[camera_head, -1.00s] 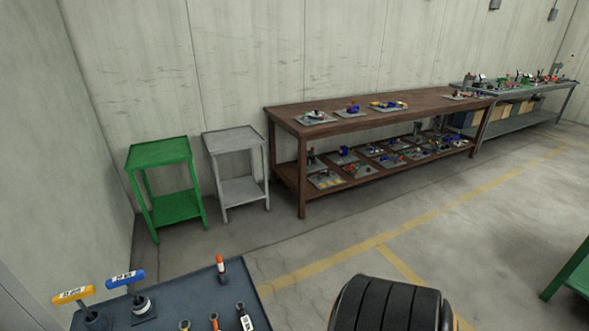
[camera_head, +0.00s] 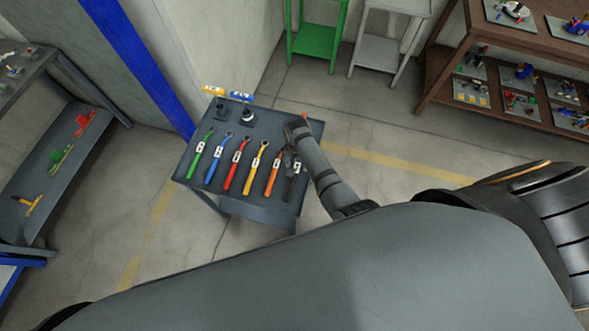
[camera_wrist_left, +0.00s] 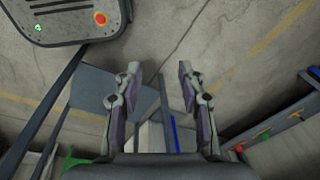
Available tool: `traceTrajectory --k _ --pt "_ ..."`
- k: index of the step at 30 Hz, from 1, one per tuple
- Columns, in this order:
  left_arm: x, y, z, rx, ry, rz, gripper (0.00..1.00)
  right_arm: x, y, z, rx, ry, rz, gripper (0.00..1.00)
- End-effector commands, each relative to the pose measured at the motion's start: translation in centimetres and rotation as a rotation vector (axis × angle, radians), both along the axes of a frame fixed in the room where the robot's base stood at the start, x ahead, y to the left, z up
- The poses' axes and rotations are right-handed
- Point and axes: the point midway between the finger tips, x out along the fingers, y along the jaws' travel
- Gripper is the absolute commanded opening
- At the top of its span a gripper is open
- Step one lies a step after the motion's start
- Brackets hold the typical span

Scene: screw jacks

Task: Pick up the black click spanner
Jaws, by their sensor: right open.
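The black click spanner (camera_head: 292,184) lies at the right end of a row of spanners on the small dark table (camera_head: 240,204). It has a white label, and my right gripper and wrist hide part of it. My right gripper (camera_head: 289,158) is open, over the upper end of the black spanner; I cannot tell whether it touches it. My left gripper (camera_wrist_left: 158,85) shows only in the left wrist view, its fingers apart with nothing between them, away from the spanners.
Green (camera_head: 200,155), blue (camera_head: 218,160), red (camera_head: 235,166), yellow (camera_head: 256,168) and orange (camera_head: 273,174) spanners lie left of the black one. Yellow-handled (camera_head: 213,91) and blue-handled (camera_head: 241,97) tools stand at the table's back. A shelf (camera_head: 62,165) stands left.

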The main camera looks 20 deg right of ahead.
Motion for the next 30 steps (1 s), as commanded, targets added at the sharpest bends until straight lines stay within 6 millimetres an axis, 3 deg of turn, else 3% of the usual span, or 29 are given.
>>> traceTrajectory --k 7,15,23,30 --pt "-0.5 -0.8 -0.8 -0.010 0.008 0.004 0.40 0.3 0.5 -0.8 0.001 0.009 -0.013 0.49" --pt "-0.8 -1.1 -4.7 -0.013 0.013 0.005 0.40 0.2 0.5 -5.5 0.002 0.006 -0.012 0.49" --pt "-0.8 -0.8 -5.2 -0.010 0.013 0.004 0.40 0.2 0.6 -5.9 0.002 0.007 -0.011 0.49" --pt "-0.7 -0.6 -9.4 -0.008 0.011 0.003 0.40 -0.2 1.1 -9.7 0.001 0.007 -0.011 0.49"
